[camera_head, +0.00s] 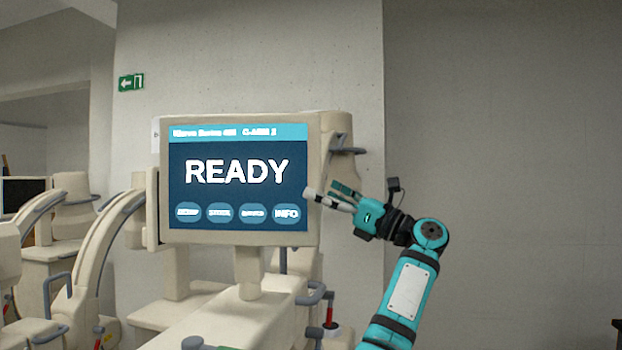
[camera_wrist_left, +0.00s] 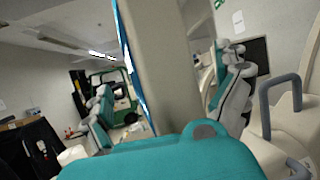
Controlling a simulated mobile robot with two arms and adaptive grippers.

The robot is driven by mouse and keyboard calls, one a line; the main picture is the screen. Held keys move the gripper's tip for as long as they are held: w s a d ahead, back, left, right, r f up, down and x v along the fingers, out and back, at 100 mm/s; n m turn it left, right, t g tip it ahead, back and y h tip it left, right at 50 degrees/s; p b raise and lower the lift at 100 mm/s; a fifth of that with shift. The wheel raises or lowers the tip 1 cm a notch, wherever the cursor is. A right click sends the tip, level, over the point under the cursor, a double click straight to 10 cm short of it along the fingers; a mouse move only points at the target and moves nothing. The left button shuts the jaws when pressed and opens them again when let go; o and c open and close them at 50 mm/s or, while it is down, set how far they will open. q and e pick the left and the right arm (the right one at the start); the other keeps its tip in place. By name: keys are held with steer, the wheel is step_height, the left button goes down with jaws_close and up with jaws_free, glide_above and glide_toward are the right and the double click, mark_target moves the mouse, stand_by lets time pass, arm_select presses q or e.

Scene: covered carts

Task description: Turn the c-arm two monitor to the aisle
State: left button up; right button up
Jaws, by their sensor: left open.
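The c-arm two monitor (camera_head: 237,177) has a beige housing and a lit blue screen reading READY, with a header that seems to read C-ARM 2. It faces the head camera, upright on a short beige post (camera_head: 249,272). My left gripper (camera_head: 322,192) is open at the monitor's right edge, its fingertips overlapping the lower right of the housing in the picture. I cannot tell whether they touch it. In the left wrist view, the monitor's beige edge (camera_wrist_left: 170,70) stands close ahead, with a strip of blue screen on its left. My right gripper is not in view.
Other beige c-arm machines (camera_head: 110,240) stand at the left. A grey handle (camera_wrist_left: 279,105) rises close on the right in the left wrist view. A green vehicle (camera_wrist_left: 125,95) stands farther back.

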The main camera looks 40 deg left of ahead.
mark_target(301, 186)
arm_select(q)
steer(key=p+x, duration=0.1)
steer(key=x, duration=0.2)
steer(key=shift+a, duration=0.3)
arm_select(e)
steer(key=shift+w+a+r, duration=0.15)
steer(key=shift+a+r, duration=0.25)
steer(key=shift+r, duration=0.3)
arm_select(q)
steer(key=shift+w, duration=0.15)
steer(key=c, duration=1.7)
steer(key=s+t+b, duration=0.1)
steer(key=b, duration=0.1)
steer(key=s+m+t+b, duration=0.1)
steer(key=b, duration=0.2)
steer(key=shift+d+f+y, duration=0.25)
steer(key=shift+d+y, duration=0.05)
steer(key=shift+c, duration=0.3)
steer(key=shift+s+r+b, duration=0.1)
steer(key=shift+s+b, duration=0.4)
steer(key=shift+b, duration=0.05)
steer(key=shift+c, duration=0.2)
steer(key=shift+s+r, duration=0.25)
steer(key=shift+c, duration=0.3)
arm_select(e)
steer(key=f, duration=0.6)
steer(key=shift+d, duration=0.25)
